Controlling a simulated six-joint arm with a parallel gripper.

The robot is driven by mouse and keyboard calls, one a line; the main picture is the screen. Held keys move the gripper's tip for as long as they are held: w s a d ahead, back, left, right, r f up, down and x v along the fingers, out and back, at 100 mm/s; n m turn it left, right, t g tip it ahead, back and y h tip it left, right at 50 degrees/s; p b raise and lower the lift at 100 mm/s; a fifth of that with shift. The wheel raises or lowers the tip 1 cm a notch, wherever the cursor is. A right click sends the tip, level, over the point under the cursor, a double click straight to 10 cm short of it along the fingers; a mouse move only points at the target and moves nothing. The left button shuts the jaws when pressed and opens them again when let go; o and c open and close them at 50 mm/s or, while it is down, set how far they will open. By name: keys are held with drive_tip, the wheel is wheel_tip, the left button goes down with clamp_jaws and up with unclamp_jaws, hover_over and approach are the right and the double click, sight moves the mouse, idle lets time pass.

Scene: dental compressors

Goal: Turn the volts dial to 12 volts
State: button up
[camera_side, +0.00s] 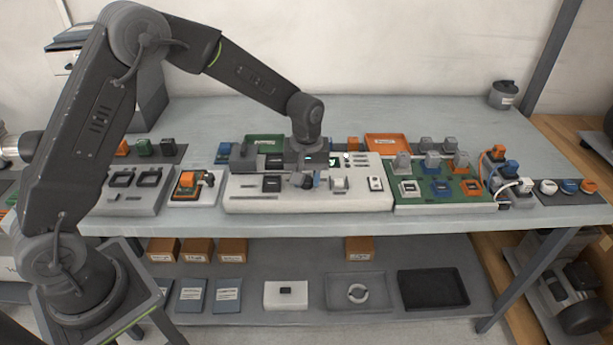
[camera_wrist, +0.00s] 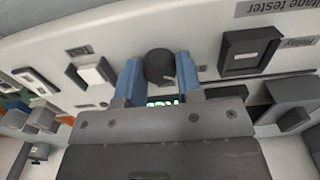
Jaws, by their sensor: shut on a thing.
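The volts dial (camera_wrist: 160,62) is a dark round knob on the front of the pale voltage tester panel (camera_wrist: 205,40). In the wrist view my gripper (camera_wrist: 159,76) has its two blue fingertips on either side of the dial, shut on it. A small lit green display (camera_wrist: 163,101) shows just beyond the dial, partly covered by the gripper, and its digits cannot be read. In the side view my gripper (camera_side: 309,181) reaches down onto the middle of the pale tester (camera_side: 255,206), and the dial is mostly hidden there. The dial's pointer and scale cannot be made out.
A white rocker switch (camera_wrist: 93,74) and a dark square socket (camera_wrist: 248,55) flank the dial. In the side view a green board (camera_side: 427,196) with several modules stands right of the tester. An orange tray (camera_side: 388,143) lies behind.

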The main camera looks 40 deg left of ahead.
sight(306, 179)
drive_tip(key=shift+m, duration=0.3)
drive_tip(key=m, duration=0.5)
drive_tip(key=shift+m, duration=0.3)
drive_tip(key=m, duration=0.5)
drive_tip(key=shift+m, duration=0.4)
drive_tip(key=o, duration=0.9)
wheel_tip(306, 179, up, 14)
drive_tip(key=shift+f, duration=0.1)
